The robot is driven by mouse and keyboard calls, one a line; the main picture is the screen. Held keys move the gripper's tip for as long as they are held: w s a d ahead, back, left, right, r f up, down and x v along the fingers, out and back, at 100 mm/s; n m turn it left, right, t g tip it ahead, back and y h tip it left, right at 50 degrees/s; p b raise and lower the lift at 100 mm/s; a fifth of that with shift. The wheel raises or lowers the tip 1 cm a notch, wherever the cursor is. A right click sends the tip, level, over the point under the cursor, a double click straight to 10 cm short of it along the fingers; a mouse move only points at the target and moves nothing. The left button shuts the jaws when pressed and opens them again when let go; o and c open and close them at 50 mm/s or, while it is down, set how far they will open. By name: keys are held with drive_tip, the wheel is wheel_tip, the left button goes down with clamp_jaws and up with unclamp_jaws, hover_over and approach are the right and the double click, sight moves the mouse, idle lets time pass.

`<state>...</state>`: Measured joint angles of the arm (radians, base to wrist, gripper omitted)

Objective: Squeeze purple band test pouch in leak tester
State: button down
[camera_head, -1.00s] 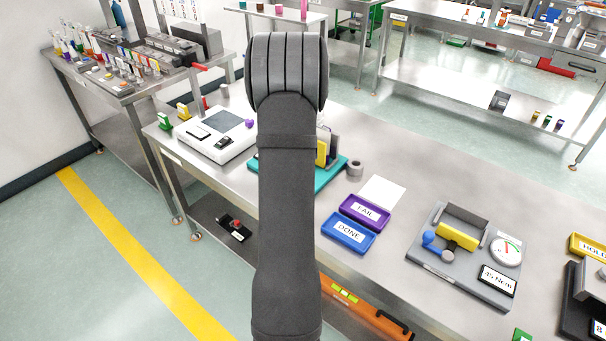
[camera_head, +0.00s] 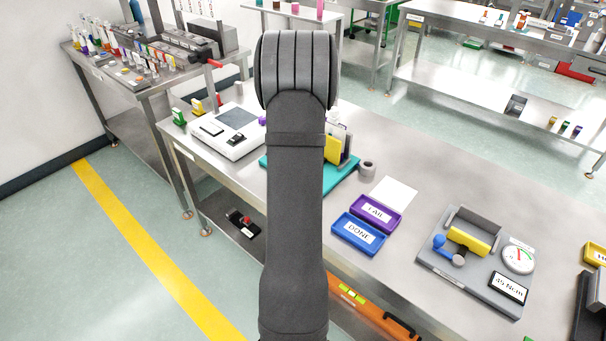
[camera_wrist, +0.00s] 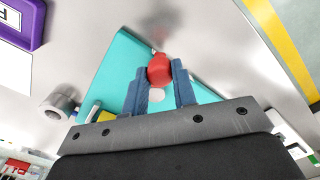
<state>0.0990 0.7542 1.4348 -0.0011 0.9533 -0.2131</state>
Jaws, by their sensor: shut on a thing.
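My gripper (camera_wrist: 162,66) has two blue fingers shut on a small rounded red thing (camera_wrist: 160,70) with a white part below it, over a teal tray. In the head view my arm hides the gripper. A grey plate (camera_head: 440,262) at right carries a grey block, a yellow bar (camera_head: 468,241), a blue knob (camera_head: 438,241), a dial gauge (camera_head: 518,259) and a "45 Ncm" display; I cannot tell whether it is the leak tester. A small purple thing (camera_head: 262,121) shows beside my arm, partly hidden. No pouch with a purple band is clearly visible.
The teal tray (camera_head: 338,184) holds upright yellow and grey pieces, partly behind my arm. A grey roll (camera_head: 367,168), white sheet (camera_head: 394,193), purple FAIL tray (camera_head: 393,224) and blue DONE tray (camera_head: 338,238) lie to its right. A white device (camera_head: 216,146) stands left.

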drive_tip(key=c, duration=1.2)
unclamp_jaws()
drive_tip(key=shift+o, duration=0.2)
wheel_tip(320, 180, up, 18)
drive_tip(key=shift+f, duration=0.25)
wheel_tip(320, 180, down, 18)
drive_tip(key=shift+r, duration=0.25)
drive_tip(key=shift+r, duration=0.1)
